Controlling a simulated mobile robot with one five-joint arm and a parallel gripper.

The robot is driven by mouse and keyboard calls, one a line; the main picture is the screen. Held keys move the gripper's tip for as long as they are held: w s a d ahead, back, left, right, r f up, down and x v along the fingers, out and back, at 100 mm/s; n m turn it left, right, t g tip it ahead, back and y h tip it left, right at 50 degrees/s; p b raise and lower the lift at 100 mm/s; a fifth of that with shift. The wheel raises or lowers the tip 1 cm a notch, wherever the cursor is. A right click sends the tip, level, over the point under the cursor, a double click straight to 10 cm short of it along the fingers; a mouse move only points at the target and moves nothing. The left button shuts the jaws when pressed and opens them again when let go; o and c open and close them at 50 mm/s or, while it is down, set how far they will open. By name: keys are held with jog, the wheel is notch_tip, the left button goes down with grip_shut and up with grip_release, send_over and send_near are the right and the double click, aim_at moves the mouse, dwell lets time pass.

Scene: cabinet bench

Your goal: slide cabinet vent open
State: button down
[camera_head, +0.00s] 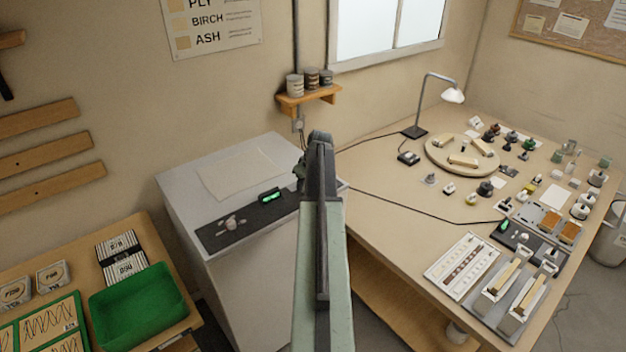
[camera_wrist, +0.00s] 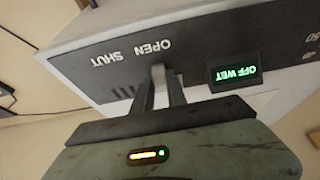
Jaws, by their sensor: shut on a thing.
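The pale cabinet (camera_head: 250,265) stands left of the bench, with a dark control panel (camera_head: 215,238) along its front top edge. In the head view my arm hides the fingertips and the tab.
A green display (camera_wrist: 235,73) reading OFF WET is right of my fingers. A knob (camera_head: 232,222) sits on the panel and a sheet (camera_head: 240,173) lies on the cabinet top. The bench (camera_head: 390,200) at right holds a lamp (camera_head: 452,95) and many small items.

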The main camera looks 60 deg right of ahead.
jog(key=shift+a, duration=0.25)
jog(key=c, duration=1.3)
grip_release()
jog(key=p+v, duration=0.7)
jog(key=shift+s+r, duration=0.1)
jog(key=shift+r, duration=0.3)
